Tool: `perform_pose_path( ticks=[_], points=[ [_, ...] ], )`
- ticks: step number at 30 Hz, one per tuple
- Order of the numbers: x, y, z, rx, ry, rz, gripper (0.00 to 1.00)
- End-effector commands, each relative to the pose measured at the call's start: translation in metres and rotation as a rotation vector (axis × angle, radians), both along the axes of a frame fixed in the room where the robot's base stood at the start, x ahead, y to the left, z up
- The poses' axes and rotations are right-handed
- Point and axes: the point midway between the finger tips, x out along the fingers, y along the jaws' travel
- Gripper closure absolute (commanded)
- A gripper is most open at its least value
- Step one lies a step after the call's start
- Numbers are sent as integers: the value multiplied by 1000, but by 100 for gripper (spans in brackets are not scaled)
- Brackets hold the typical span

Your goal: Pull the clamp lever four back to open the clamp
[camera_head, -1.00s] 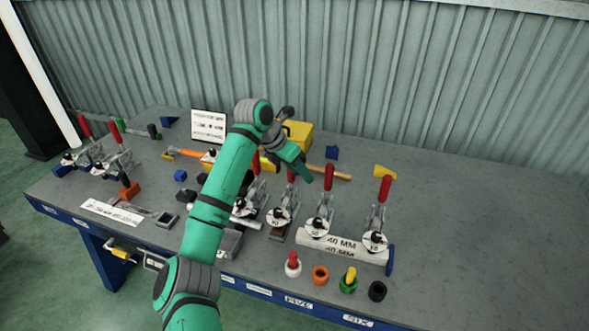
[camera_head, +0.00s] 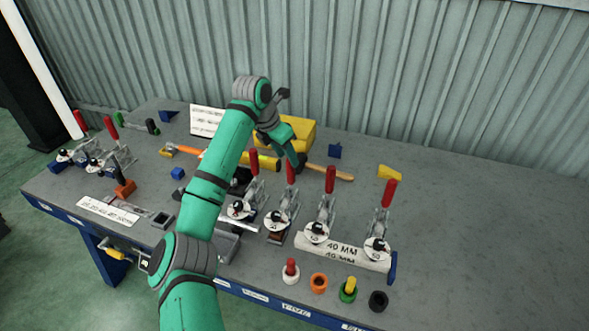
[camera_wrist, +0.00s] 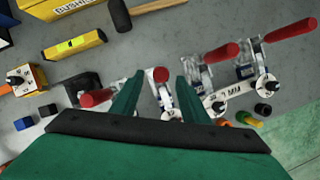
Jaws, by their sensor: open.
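Several toggle clamps with upright red-handled levers stand in a row at the bench's front right. I take the second from the left of this row as clamp lever four (camera_head: 291,174); its round number disc (camera_head: 275,222) is too small to read surely. My gripper (camera_head: 300,162) is just above and behind this red handle. In the wrist view my gripper (camera_wrist: 160,84) is open, and the red handle (camera_wrist: 161,74) shows in the gap between the two fingers. I cannot tell whether either finger touches it. The lever stands up.
Neighbouring red levers stand close on the left (camera_head: 253,162) and right (camera_head: 330,180). Another red lever (camera_head: 389,194) is farther right. A yellow box (camera_head: 300,132) and a hammer (camera_head: 330,172) lie behind. The bench's right side is clear.

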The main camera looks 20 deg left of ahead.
Motion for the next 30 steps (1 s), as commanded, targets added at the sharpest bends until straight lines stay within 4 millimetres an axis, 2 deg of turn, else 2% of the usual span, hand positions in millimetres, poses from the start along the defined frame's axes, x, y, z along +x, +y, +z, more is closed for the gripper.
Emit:
perform_pose_path(
  ticks=[9, 15, 21, 28, 29, 30],
  points=[
    [18, -12, -53, -4, 3, -1, 59],
    [27, -16, -76, -2, 2, -1, 59],
    [29, -16, -84, -2, 1, 2, 59],
    [30, -16, -85, -2, 1, 2, 59],
    [30, -16, -84, -2, 1, 2, 61],
    [30, -16, -84, -2, 1, 2, 71]
  ],
)
